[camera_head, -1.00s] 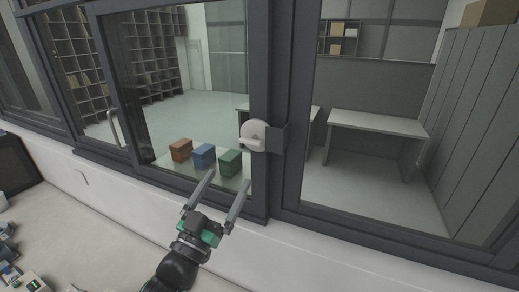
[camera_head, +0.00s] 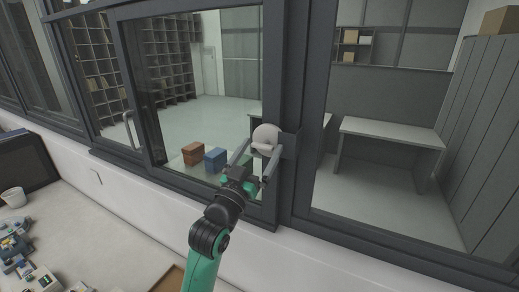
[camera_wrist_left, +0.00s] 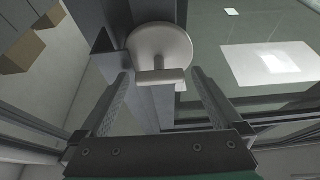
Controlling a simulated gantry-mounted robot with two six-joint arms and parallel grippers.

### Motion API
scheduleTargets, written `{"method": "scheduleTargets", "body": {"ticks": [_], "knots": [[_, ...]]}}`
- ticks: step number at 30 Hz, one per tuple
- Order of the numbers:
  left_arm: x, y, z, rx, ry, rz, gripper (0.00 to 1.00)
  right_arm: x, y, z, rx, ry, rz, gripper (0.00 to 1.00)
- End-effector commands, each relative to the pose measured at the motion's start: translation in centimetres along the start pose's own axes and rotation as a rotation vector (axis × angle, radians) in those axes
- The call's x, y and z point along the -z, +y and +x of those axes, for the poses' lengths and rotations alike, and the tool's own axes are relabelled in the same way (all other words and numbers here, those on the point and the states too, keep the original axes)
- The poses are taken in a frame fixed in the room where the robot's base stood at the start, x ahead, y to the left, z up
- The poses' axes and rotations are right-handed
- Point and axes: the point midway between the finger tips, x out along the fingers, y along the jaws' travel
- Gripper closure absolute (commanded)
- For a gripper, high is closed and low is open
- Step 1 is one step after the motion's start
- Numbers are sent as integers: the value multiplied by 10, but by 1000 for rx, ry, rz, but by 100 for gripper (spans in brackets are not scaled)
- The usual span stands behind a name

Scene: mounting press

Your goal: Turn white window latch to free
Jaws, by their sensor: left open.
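The white window latch (camera_head: 265,137) is a round disc with a small bar handle, mounted on the dark window frame. In the left wrist view the latch (camera_wrist_left: 160,42) is at top centre, with its T-shaped handle (camera_wrist_left: 160,76) pointing toward me and its bar lying roughly level. My left gripper (camera_head: 262,151) is open just below the latch. In the wrist view its fingertips (camera_wrist_left: 161,72) lie to either side of the handle, with a visible gap on each side. My right gripper is not in view.
The dark window frame (camera_head: 295,90) surrounds the latch, with a dark bracket beside it. Behind the glass are coloured boxes (camera_head: 193,152), a table (camera_head: 395,130) and shelves. A bench with small parts (camera_head: 20,250) and a white cup (camera_head: 13,197) lies at lower left.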

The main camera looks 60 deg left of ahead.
Motion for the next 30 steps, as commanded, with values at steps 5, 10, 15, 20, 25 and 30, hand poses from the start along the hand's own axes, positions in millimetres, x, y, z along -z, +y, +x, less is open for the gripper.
{"method": "scheduleTargets", "body": {"ticks": [5,10,15,20,25,30], "knots": [[0,0,0,0,0,0,5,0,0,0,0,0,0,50],[0,0,0,0,0,0,36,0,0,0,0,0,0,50],[0,0,-1,0,0,0,67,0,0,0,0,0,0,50],[0,0,-1,0,0,0,95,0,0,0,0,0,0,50],[0,0,-1,0,0,0,100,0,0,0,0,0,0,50],[-1,-2,1,3,1,-6,100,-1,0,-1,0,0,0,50]]}}
